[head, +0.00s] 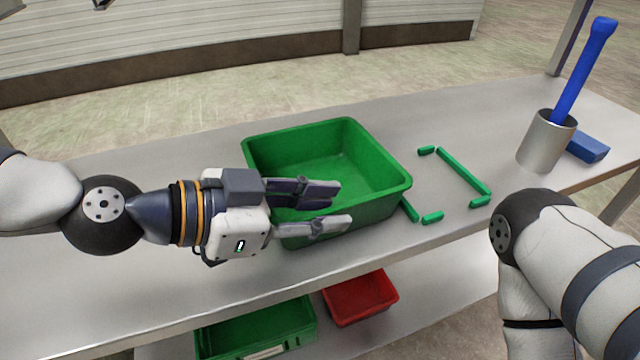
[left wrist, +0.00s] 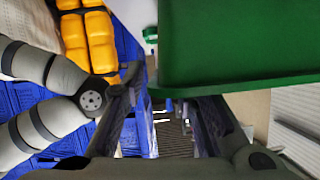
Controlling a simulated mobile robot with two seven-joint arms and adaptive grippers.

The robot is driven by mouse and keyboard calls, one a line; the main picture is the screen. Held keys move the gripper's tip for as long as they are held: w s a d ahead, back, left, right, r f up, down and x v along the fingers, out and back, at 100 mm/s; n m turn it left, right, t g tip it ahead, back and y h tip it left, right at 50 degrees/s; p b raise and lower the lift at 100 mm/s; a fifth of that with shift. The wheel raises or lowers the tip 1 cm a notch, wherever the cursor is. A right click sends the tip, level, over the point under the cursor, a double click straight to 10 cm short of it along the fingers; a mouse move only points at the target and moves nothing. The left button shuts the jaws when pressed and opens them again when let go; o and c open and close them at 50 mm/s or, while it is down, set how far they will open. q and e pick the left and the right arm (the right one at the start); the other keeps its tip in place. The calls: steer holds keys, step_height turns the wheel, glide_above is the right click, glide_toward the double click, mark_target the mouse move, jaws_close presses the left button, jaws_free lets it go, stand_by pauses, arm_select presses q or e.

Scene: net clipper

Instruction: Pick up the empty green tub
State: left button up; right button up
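The green tub (head: 378,205) stands upright and empty on the metal table in the head view. Its wall also fills the upper right of the left wrist view (left wrist: 240,45). My left gripper (head: 345,205) is at the tub's front left side, its fingers apart. In the head view one finger overlaps the tub's inside and the other overlaps its front wall. I cannot tell whether the rim lies between them. In the left wrist view the gap between the fingers (left wrist: 168,100) looks empty. My right arm shows at the right, but its gripper is out of view.
Green strips (head: 464,170) lie on the table right of the tub. A metal cup (head: 545,142) holding a blue-handled tool (head: 585,70) and a blue block (head: 588,147) stand farther right. A green bin (head: 258,325) and a red bin (head: 360,300) sit on the lower shelf.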

mark_target(341, 208)
arm_select(q)
steer(key=x, duration=0.3)
steer(key=shift+a, duration=0.1)
jaws_close()
arm_select(e)
steer(key=shift+f, duration=0.1)
arm_select(q)
steer(key=shift+r, duration=0.1)
